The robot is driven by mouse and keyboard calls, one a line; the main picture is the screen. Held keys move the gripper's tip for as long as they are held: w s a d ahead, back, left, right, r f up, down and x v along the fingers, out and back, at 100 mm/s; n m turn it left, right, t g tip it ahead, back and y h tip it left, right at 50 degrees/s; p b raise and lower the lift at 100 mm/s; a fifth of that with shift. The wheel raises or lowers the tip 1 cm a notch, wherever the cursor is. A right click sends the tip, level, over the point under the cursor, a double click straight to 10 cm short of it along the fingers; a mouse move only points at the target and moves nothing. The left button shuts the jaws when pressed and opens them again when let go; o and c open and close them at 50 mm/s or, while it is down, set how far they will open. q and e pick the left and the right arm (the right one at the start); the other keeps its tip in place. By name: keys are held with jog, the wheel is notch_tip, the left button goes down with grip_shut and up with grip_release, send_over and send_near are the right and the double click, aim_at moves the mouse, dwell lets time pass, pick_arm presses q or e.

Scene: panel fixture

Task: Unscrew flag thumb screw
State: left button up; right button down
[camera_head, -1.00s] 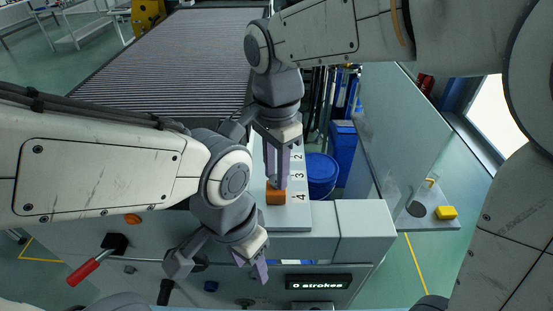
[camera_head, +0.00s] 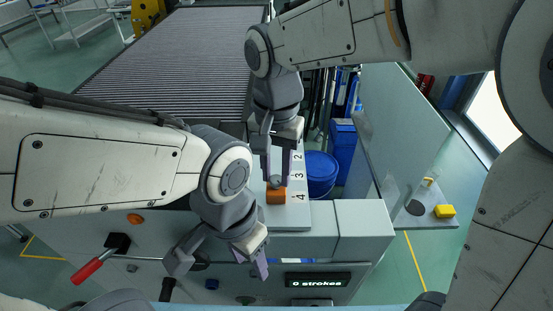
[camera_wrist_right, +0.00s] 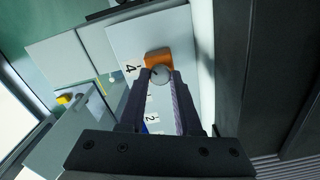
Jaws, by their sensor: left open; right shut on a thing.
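The thumb screw shows in the head view as a small grey head (camera_head: 276,181) on an orange block (camera_head: 276,196). The block sits on a light plate (camera_head: 290,218) beside the printed 4. My right gripper (camera_head: 276,177) points down from above, shut on the screw head. In the right wrist view, the round grey screw head (camera_wrist_right: 160,74) lies between the tips of the two long fingers, with the orange block (camera_wrist_right: 158,56) behind. The fingers partly cover its sides. My left gripper (camera_head: 254,266) is open and empty, low in front of the panel.
A lever with a red handle (camera_head: 86,271) juts from the panel front at left. A display (camera_head: 318,281) reads "0 strokes". A roller conveyor (camera_head: 170,70) lies behind.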

jog(key=n, duration=0.4)
jog(key=shift+n+p, duration=0.3)
jog(key=n, duration=0.3)
jog(key=shift+n, duration=0.4)
jog(key=n+p, duration=0.1)
jog(key=n, duration=1.1)
jog(key=shift+n+p, duration=0.3)
jog(key=shift+p, duration=0.1)
jog(key=n, duration=0.3)
jog(key=shift+n, duration=0.3)
jog(key=n, duration=0.3)
jog(key=shift+n+p, duration=0.3)
jog(key=shift+n, duration=2)
